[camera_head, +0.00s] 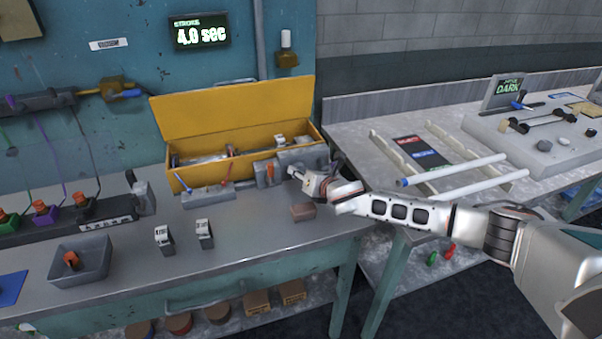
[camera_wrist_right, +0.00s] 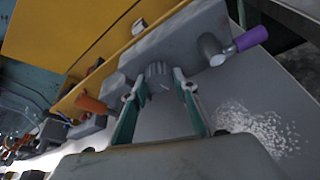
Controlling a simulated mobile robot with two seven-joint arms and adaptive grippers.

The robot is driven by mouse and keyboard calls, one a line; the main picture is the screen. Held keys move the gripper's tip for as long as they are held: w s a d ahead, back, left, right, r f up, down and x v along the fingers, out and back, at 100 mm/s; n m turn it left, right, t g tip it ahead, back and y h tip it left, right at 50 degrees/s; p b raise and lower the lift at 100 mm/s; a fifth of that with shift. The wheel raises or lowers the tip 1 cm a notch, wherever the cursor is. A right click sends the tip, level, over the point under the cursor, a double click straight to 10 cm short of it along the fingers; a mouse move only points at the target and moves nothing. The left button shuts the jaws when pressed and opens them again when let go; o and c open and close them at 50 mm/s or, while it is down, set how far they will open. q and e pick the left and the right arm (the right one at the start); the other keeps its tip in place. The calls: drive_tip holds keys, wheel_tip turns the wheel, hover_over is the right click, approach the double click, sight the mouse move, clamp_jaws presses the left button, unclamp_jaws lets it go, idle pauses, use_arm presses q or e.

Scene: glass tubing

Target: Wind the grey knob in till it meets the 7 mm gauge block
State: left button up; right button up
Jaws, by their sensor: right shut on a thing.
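My right gripper (camera_head: 297,175) reaches in from the right to the front of a grey block-like fixture (camera_head: 305,155) at the right end of the bench. In the right wrist view its two fingers (camera_wrist_right: 158,86) are shut on the grey knob (camera_wrist_right: 158,72), which sits against the front face of the grey fixture (camera_wrist_right: 188,42). The head view does not show the knob clearly behind the fingers. Two small pale-faced blocks (camera_head: 163,238) (camera_head: 204,234) stand on the bench; I cannot read any size, so I cannot tell which is the 7 mm gauge block. My left gripper is out of view.
An open yellow box (camera_head: 235,108) stands behind the fixture. An orange handle (camera_wrist_right: 92,104) and a purple handle (camera_wrist_right: 250,39) flank the knob. A grey tray (camera_head: 80,262) is at left.

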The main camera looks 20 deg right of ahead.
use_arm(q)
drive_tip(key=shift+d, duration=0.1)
use_arm(e)
drive_tip(key=shift+d+f+m+y+b, duration=0.1)
drive_tip(key=shift+f+m+y+b, duration=0.1)
drive_tip(key=shift+m+y+b, duration=0.75)
drive_tip(key=shift+f+m+t+y+b, duration=0.15)
drive_tip(key=shift+m+t+y+b, duration=0.4)
drive_tip(key=shift+m, duration=0.6)
drive_tip(key=shift+m+b, duration=0.7)
drive_tip(key=shift+m+t+y+b, duration=0.25)
drive_tip(key=shift+m+y+b, duration=0.35)
drive_tip(key=shift+m+b, duration=0.25)
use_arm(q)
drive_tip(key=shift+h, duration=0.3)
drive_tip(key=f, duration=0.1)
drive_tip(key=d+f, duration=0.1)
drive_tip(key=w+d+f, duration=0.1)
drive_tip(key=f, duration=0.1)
use_arm(e)
drive_tip(key=shift+m, duration=0.35)
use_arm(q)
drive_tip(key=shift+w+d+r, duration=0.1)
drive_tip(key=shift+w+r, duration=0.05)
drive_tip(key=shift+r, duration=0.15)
use_arm(e)
drive_tip(key=o, duration=1.1)
drive_tip(key=shift+r, duration=0.2)
